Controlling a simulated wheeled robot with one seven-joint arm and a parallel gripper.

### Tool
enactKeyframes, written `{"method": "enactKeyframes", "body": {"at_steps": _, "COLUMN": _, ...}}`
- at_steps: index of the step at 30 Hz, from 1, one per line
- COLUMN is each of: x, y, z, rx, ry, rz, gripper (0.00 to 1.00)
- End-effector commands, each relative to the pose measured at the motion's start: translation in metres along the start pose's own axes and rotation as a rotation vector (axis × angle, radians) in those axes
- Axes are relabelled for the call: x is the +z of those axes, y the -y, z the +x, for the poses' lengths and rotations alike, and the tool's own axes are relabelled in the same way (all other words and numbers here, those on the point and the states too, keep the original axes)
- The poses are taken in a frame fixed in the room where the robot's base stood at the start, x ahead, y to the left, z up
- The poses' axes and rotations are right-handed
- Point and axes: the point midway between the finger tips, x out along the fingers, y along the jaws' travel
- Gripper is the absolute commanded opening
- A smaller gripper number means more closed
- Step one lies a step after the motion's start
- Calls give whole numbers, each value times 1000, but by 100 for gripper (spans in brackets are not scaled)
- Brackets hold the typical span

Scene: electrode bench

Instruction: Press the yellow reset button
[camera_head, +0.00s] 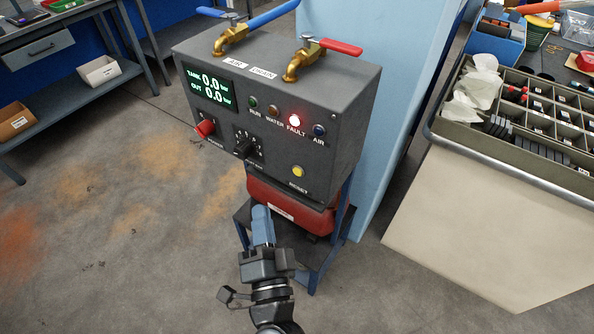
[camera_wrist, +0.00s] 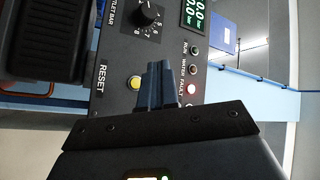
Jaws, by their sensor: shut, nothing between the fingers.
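The yellow reset button (camera_head: 298,171) is at the lower right of the grey control box's front panel (camera_head: 215,125), above the label RESET. In the wrist view the yellow button (camera_wrist: 134,83) shows just left of my fingertips, beside the sideways label RESET. My gripper (camera_head: 262,212) is shut and empty, its blue fingers pointing up toward the box from below and left of the button. In the wrist view my gripper (camera_wrist: 160,72) covers part of the panel. In the head view the fingertips look apart from the button.
The red FAULT lamp (camera_head: 294,120) is lit. A red knob (camera_head: 205,128) and a black dial (camera_head: 246,148) are on the panel. Two brass valves stand on top, with blue and red handles. A red tank (camera_head: 290,208) sits below. A compartment tray (camera_head: 545,165) is right.

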Motion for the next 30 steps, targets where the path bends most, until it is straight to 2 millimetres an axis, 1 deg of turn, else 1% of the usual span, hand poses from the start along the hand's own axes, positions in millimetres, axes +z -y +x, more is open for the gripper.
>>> {"method": "enactKeyframes", "body": {"at_steps": 12, "x": -26, "y": -29, "z": 36, "rx": 0, "ry": -3, "rz": 0, "gripper": 0}}
{"method": "enactKeyframes", "body": {"at_steps": 18, "x": -37, "y": -37, "z": 50, "rx": -1, "ry": -3, "rz": 0, "gripper": 0}}
{"method": "enactKeyframes", "body": {"at_steps": 24, "x": -41, "y": -41, "z": 56, "rx": 0, "ry": -1, "rz": 0, "gripper": 0}}
{"method": "enactKeyframes", "body": {"at_steps": 30, "x": -42, "y": -42, "z": 57, "rx": 0, "ry": 0, "rz": 0, "gripper": 0}}
